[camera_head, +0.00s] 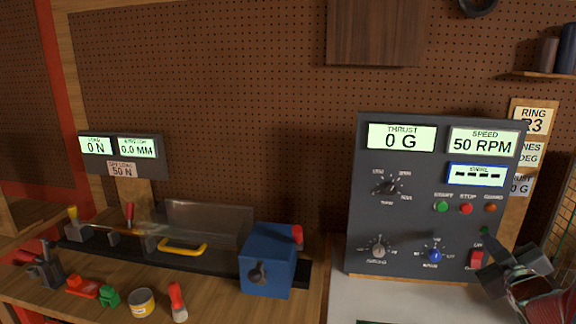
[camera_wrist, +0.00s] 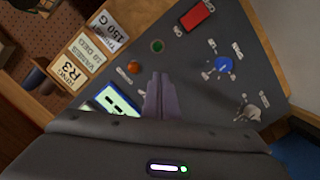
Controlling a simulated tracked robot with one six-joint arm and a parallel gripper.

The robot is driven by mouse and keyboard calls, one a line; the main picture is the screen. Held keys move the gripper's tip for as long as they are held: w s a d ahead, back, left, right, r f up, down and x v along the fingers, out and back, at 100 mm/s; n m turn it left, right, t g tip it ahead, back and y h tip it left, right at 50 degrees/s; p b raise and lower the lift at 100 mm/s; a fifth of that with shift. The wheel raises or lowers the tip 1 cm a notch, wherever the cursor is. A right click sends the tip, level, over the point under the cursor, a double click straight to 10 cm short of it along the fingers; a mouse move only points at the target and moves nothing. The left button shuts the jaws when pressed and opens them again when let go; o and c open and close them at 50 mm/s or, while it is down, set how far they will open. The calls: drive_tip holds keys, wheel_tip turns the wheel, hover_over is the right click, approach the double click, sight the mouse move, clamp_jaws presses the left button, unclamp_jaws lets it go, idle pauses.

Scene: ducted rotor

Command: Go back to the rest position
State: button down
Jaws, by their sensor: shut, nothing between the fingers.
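My gripper (camera_head: 489,240) is at the lower right of the grey control panel (camera_head: 360,240), close in front of it beside the red switch (camera_head: 476,259). I cannot tell whether it touches the panel. In the wrist view my gripper's fingers (camera_wrist: 159,86) are together with nothing between them, pointing at the panel face. They hide part of it, between the orange button (camera_wrist: 133,67) and the blue knob (camera_wrist: 223,64). The panel displays read thrust 0 G (camera_head: 401,137) and speed 50 RPM (camera_head: 482,143). A third display (camera_head: 477,175) shows dashes.
A wooden bench at left holds a blue box (camera_head: 267,260), a yellow handle (camera_head: 182,247), a yellow tin (camera_head: 141,301) and a red-capped bottle (camera_head: 178,303). Label cards (camera_head: 530,120) stand right of the panel. A wire mesh is at the far right edge.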

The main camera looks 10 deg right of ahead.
drive_tip(key=s+d+f+m+g+h, duration=0.2)
drive_tip(key=s+d+f+m+g, duration=0.1)
drive_tip(key=s+f+m+g, duration=0.25)
drive_tip(key=s+a+f+m+g+y, duration=0.2)
drive_tip(key=s+a+f+g, duration=0.25)
drive_tip(key=a, duration=0.35)
drive_tip(key=s+a+r+n+y, duration=0.1)
drive_tip(key=s+a+y, duration=0.1)
drive_tip(key=a, duration=0.9)
drive_tip(key=s+a+r+n+y, duration=0.1)
drive_tip(key=s+a, duration=0.3)
drive_tip(key=a, duration=0.7)
drive_tip(key=s+a+r+n+y, duration=0.1)
drive_tip(key=s+a+y, duration=0.2)
drive_tip(key=a, duration=0.8)
drive_tip(key=shift+s+a+r, duration=0.25)
drive_tip(key=shift+s+a, duration=0.15)
drive_tip(key=shift+s, duration=0.05)
